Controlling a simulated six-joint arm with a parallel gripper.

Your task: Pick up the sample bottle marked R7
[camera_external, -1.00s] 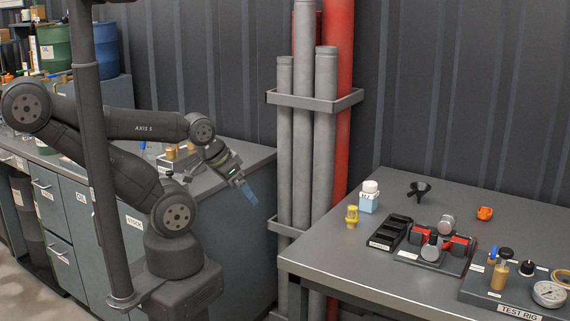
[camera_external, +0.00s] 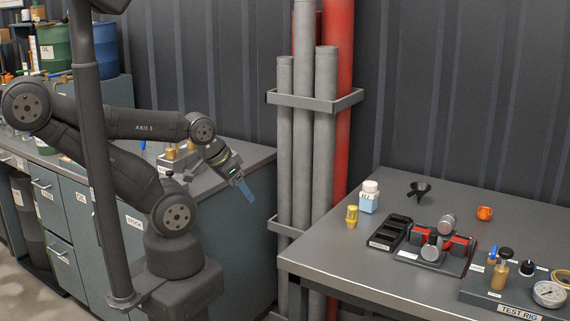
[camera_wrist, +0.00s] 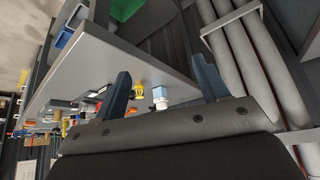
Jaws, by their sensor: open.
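A small bottle (camera_external: 368,198) with a white cap, a white label and pale blue contents stands upright on the right bench. The mark on its label is too small to read for certain. It also shows in the wrist view (camera_wrist: 160,93), where it appears between my fingers but well beyond them. My gripper (camera_external: 247,192) is open and empty, in the air left of the grey pipes and well apart from the bottle. In the wrist view my gripper (camera_wrist: 163,84) shows both fingers spread wide.
A yellow fitting (camera_external: 352,216) stands just left of the bottle. A black slotted tray (camera_external: 391,232), a red and black fixture (camera_external: 434,245), a black funnel (camera_external: 419,190) and a test rig (camera_external: 515,285) share the bench. Grey vertical pipes (camera_external: 325,140) stand between my gripper and that bench.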

